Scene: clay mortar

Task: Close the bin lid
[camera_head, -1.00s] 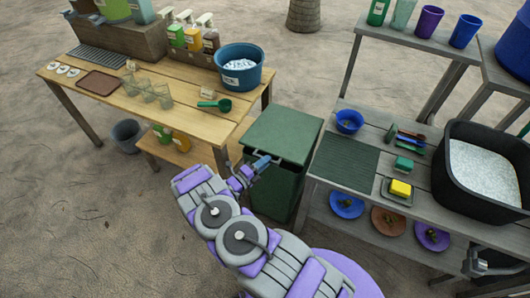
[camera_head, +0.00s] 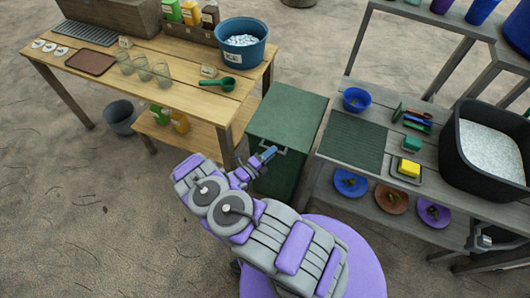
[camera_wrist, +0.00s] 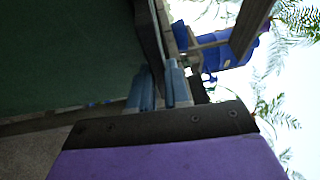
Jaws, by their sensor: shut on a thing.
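The green bin (camera_head: 279,182) stands between the two tables. Its lid (camera_head: 290,112) lies over the top and looks nearly flat; I cannot tell whether a gap is left under it. My gripper (camera_head: 267,154) is at this front edge, shut on the handle. In the wrist view, the blue fingers of my gripper (camera_wrist: 160,88) stand close together on either side of a thin part, and a large dark green surface of the bin (camera_wrist: 65,50) fills the left. The exact contact is partly hidden.
A wooden table (camera_head: 185,88) with a blue tub (camera_head: 242,52) stands left of the bin. A grey table (camera_head: 400,190) with a black basin (camera_head: 465,180) stands close on the right. A grey bucket (camera_head: 120,118) sits on the ground. Open sand lies at the lower left.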

